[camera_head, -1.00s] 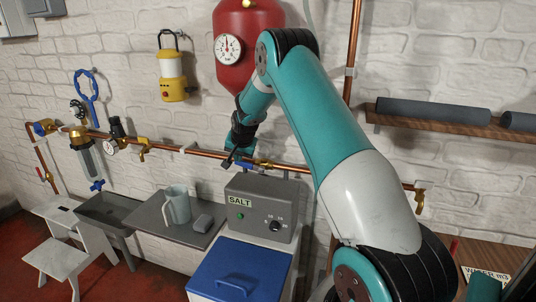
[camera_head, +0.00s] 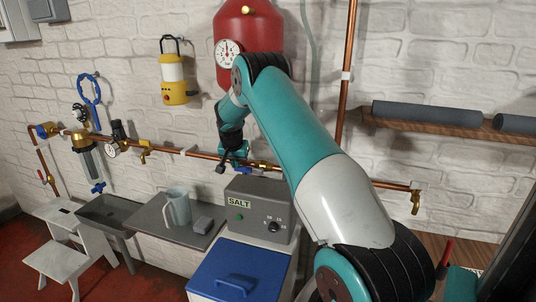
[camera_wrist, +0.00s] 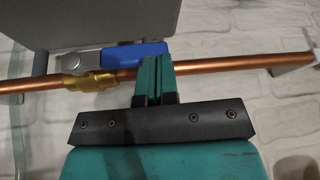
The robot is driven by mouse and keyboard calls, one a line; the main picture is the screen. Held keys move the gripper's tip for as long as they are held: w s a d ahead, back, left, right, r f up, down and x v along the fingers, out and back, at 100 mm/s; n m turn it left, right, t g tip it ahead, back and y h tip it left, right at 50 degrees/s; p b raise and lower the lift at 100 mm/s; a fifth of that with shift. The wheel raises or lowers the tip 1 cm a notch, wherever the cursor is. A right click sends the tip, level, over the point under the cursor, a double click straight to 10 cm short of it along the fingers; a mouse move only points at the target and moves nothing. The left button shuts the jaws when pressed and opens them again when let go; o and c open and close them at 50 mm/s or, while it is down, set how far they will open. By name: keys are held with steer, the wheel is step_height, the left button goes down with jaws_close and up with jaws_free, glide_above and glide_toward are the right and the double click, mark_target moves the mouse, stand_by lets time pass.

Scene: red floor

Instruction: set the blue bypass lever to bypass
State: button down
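The bypass lever has a blue grip (camera_wrist: 138,54) on a grey metal arm, above a brass valve body (camera_wrist: 90,80) on the copper pipe. The lever lies nearly along the pipe in the wrist view. In the head view the blue lever (camera_head: 240,170) shows just above the SALT box. My gripper (camera_wrist: 156,62) has its two teal fingers together, with nothing visible between them. The fingertips overlap the right end of the blue grip in the picture; I cannot tell whether they touch it. My gripper (camera_head: 224,166) is at the pipe in the head view, partly hidden.
The grey SALT box (camera_head: 258,212) with a dial and the blue-lidded bin (camera_head: 240,270) stand below. A clear jug (camera_head: 178,208) is on the grey shelf at left. A red tank (camera_head: 248,40) hangs above, and a vertical copper pipe (camera_head: 348,70) runs at right.

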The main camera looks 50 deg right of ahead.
steer(key=shift+s+f, duration=0.1)
steer(key=shift+f, duration=0.2)
steer(key=b+v, duration=0.2)
steer(key=v, duration=0.6)
stand_by(0.3)
steer(key=s+a+r+n+y, duration=0.1)
steer(key=s+a+r+n, duration=0.2)
steer(key=a, duration=0.5)
steer(key=s+a+r+n+y, duration=0.2)
steer(key=a+n, duration=0.1)
steer(key=a, duration=0.6)
steer(key=s+a+r+n+y, duration=0.1)
steer(key=s+a+r+n, duration=0.15)
steer(key=a, duration=0.55)
steer(key=s+a+n+g+y, duration=0.1)
steer(key=s+a+n+y, duration=0.1)
steer(key=s+a+n, duration=0.3)
steer(key=s+a+r+n+g+y, duration=0.1)
steer(key=s+a+n, duration=0.4)
steer(key=s+a, duration=0.7)
steer(key=s, duration=1.1)
steer(key=shift+a+g+y, duration=0.4)
steer(key=shift+w+r, duration=0.1)
